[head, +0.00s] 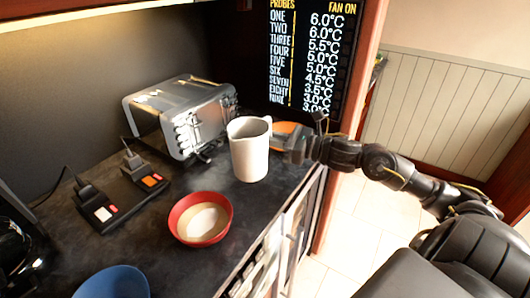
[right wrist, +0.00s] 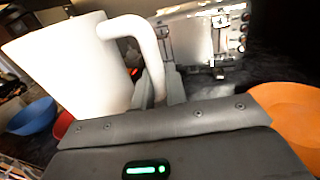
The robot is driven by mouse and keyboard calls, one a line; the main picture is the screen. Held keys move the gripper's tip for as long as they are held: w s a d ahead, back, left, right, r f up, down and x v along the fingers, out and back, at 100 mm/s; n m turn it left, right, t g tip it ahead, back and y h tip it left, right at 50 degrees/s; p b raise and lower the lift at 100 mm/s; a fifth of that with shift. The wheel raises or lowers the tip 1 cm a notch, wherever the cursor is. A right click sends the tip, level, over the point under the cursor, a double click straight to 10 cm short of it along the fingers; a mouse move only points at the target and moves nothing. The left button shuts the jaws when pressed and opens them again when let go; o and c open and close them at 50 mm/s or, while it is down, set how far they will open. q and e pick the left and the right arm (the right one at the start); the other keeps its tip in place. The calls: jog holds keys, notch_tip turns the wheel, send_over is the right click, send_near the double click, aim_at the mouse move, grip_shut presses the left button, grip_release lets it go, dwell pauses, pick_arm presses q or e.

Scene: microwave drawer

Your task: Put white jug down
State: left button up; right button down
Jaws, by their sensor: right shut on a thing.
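The white jug (head: 249,150) stands upright at the right part of the dark counter in the head view, in front of the toaster. Its base appears at the counter surface, but I cannot tell if it touches. My right gripper (head: 283,143) reaches in from the right and is shut on the jug's handle. In the right wrist view the jug (right wrist: 65,65) fills the left side, and its handle (right wrist: 145,50) runs down between the fingers of my right gripper (right wrist: 160,85). My left gripper is not in view.
A metal toaster (head: 188,112) stands behind the jug. An orange bowl (head: 284,127) is partly hidden behind the jug and gripper. A red bowl (head: 186,236), a blue bowl (head: 113,284) and two black switch boxes (head: 100,209) are to the left. The counter's front edge is close.

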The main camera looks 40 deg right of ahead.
jog(key=shift+w+d+f+p, duration=0.35)
jog(key=shift+w+d+f, duration=0.4)
jog(key=shift+w+f, duration=0.4)
jog(key=shift+w+d+f+p, duration=0.35)
jog(key=shift+w+d+f, duration=0.4)
jog(key=shift+w+f, duration=0.4)
jog(key=shift+w+d+f+p, duration=0.35)
jog(key=shift+w+d+f, duration=0.4)
jog(key=shift+w+f, duration=0.4)
jog(key=shift+s+f+p, duration=0.1)
jog(key=shift+f+p, duration=0.7)
jog(key=shift+f, duration=0.85)
jog(key=shift+f+b, duration=0.2)
jog(key=shift+b, duration=0.1)
jog(key=c, duration=1.5)
grip_release()
jog(key=shift+o, duration=0.5)
jog(key=shift+r, duration=0.1)
